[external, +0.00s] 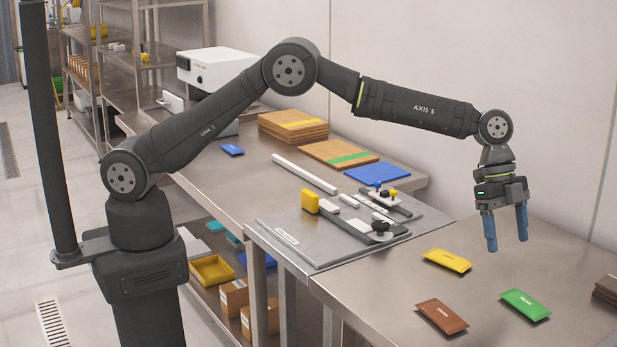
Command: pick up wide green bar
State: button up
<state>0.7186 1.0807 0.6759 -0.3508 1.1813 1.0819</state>
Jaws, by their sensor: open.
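The wide green bar (525,305) is a flat green packet lying on the right-hand steel table. My gripper (507,231) has two blue fingers pointing down, held apart with nothing between them. It hangs above the table, higher than the green bar and up and to the left of it in the picture. Nothing hides the bar.
A brown bar (442,316) lies left of the green one, and a yellow bar (447,260) lies further back. Dark brown packets (606,288) sit at the right edge. A metal fixture plate (290,243) with clamps stands to the left. Bare table surrounds the green bar.

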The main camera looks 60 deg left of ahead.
aim_at(515, 293)
jog(key=x, duration=1)
jog(key=shift+d+f, duration=0.15)
jog(key=shift+f, duration=0.1)
jog(key=c, duration=1.1)
